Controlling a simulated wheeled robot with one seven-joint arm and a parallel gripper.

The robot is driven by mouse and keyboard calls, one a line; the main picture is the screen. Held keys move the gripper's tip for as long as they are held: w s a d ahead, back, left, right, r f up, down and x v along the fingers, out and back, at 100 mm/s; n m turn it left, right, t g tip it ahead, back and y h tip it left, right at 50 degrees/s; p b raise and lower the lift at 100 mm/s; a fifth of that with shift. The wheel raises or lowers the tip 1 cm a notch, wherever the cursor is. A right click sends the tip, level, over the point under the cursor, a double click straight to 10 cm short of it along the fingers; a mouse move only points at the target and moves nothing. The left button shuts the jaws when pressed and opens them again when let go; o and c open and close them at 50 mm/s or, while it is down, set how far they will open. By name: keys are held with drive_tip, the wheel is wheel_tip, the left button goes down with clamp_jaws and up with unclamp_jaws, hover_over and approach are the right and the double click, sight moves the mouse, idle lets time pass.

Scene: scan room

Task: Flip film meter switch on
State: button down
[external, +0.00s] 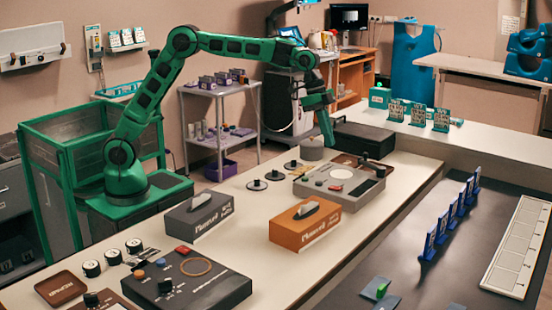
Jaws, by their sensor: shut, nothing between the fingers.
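My gripper (330,143) points down, shut and empty, above the far part of the long pale counter (260,205). It hangs over the back edge of a grey device (340,185) with a pale round disc and a red spot on top; a gap to it seems to show. Nearer stand a grey box (199,215) and an orange box (305,225), each with a raised rocker-like piece on top and lettering on the side. I cannot read which of these is the film meter, nor tell the position of any switch.
A dark console (187,280) with knobs stands at the front left. Small black-based discs (257,185) lie beside the grey device. A black box (350,138) stands behind my gripper. Blue upright holders (450,215) line the dark table at the right. Bare counter surrounds the two boxes.

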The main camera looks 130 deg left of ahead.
sight(335, 187)
drive_tip(key=x, duration=0.9)
drive_tip(key=s+x, duration=0.1)
drive_tip(key=x, duration=0.4)
drive_tip(key=shift+f, duration=0.1)
drive_tip(key=shift+w+f, duration=0.1)
drive_tip(key=shift+w, duration=0.05)
drive_tip(key=shift+f, duration=0.1)
drive_tip(key=shift+s, duration=0.95)
drive_tip(key=w+v, duration=0.1)
drive_tip(key=v, duration=1.3)
drive_tip(key=shift+w+d, duration=0.1)
